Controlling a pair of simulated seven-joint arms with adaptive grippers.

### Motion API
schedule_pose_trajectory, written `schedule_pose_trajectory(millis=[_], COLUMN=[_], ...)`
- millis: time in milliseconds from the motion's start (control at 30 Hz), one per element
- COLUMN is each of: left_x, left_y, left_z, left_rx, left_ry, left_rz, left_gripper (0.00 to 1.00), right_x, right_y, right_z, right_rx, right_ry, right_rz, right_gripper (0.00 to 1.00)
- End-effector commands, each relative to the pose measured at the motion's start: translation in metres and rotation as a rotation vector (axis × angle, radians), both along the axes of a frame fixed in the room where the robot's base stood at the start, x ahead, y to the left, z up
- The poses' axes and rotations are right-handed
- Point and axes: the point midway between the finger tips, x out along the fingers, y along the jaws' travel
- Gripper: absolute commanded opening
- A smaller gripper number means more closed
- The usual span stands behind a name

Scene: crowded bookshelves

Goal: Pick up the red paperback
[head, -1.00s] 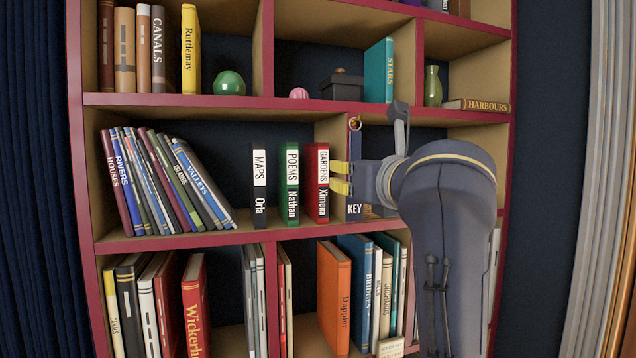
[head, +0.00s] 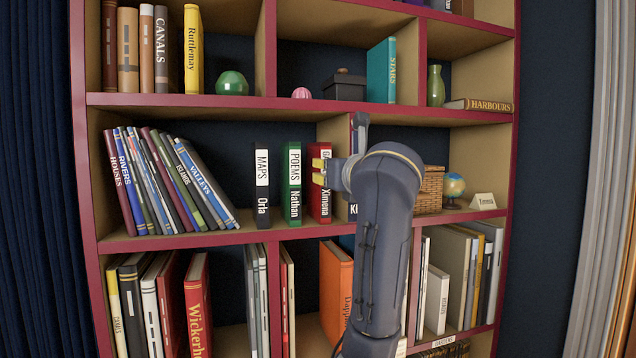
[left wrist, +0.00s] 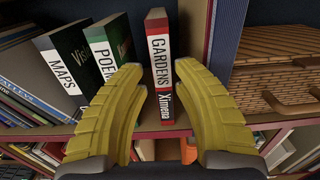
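The red paperback, its spine reading GARDENS and Ximena (head: 324,205), stands upright on the middle shelf, just right of the green POEMS book (head: 293,185). My left gripper (head: 318,172) is in front of its spine and hides part of the title. In the left wrist view the red paperback (left wrist: 162,60) stands ahead, between the yellow fingertips of the left gripper (left wrist: 162,72). The fingers are apart, with a gap on either side of the spine, and hold nothing. How far they reach alongside the book is unclear. My right gripper is not in view.
The black MAPS book (head: 261,185) stands further left, with gaps between these books. Leaning books (head: 165,180) fill the left. Shelf boards run above and below.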

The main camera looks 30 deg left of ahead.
Motion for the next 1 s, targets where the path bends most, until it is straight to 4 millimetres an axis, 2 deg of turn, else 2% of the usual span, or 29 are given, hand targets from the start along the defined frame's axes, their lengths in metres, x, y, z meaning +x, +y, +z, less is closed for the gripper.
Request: schedule_pose_trajectory(millis=[167,600,1000], left_x=[0.004,0.032,0.035], left_y=[0.006,0.037,0.040], left_z=[0.000,-0.003,-0.003], left_rx=[0.001,0.001,0.000], left_ry=[-0.001,0.001,0.000], left_rz=[0.002,0.001,0.000], left_gripper=[0.29,0.29,0.29], right_x=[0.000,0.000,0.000], right_y=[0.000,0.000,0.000], right_z=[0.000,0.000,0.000], right_rx=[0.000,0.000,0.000], right_ry=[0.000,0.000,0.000], right_rz=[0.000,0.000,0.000], right_gripper=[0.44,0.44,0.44])
